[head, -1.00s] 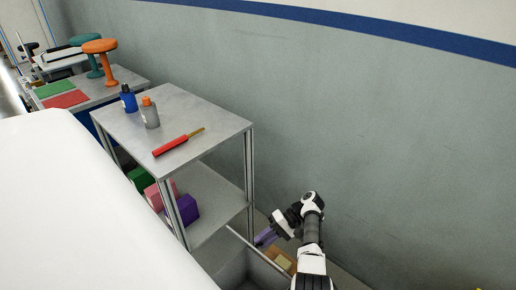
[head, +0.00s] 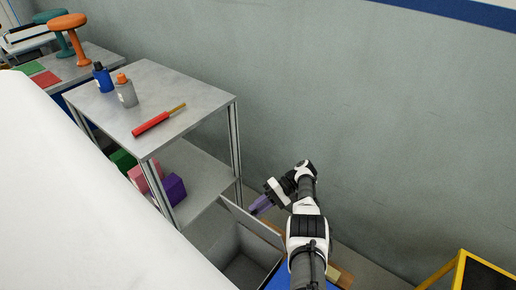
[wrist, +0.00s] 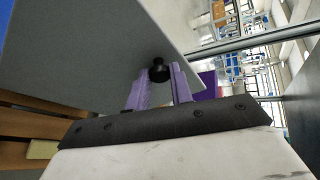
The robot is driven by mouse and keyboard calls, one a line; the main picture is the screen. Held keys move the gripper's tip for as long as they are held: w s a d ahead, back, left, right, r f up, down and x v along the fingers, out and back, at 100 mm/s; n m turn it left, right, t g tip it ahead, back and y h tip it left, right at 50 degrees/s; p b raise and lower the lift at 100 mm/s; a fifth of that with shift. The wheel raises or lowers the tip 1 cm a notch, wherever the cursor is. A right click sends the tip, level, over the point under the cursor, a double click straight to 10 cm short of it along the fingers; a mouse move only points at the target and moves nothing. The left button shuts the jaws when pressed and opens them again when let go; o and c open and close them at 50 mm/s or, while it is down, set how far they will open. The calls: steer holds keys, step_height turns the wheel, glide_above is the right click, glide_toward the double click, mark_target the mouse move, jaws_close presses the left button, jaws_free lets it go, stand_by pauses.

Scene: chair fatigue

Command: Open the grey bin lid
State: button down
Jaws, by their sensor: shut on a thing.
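The grey bin (head: 240,272) stands on the floor below the shelf unit, and I see down into its dark interior. Its grey lid (head: 250,224) is tilted up along the bin's far side. In the wrist view the lid (wrist: 85,45) is a flat grey panel with a small black knob (wrist: 159,70). My gripper (head: 260,206), with purple fingers, is at the lid's upper edge on the wall side. In the wrist view my gripper (wrist: 159,84) is shut on the knob, one finger on each side.
A metal shelf unit (head: 178,84) stands left of my arm, holding two bottles, a red-handled tool (head: 155,122) and coloured boxes below. A grey wall (head: 380,120) is close behind. A yellow-framed black board (head: 485,275) is at lower right. A large white surface fills the left.

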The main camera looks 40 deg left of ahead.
steer(key=shift+a, duration=0.1)
steer(key=c, duration=1.3)
jaws_free()
steer(key=shift+o, duration=0.2)
step_height(320, 180, up, 20)
steer(key=p, duration=1.2)
steer(key=shift+p, duration=0.3)
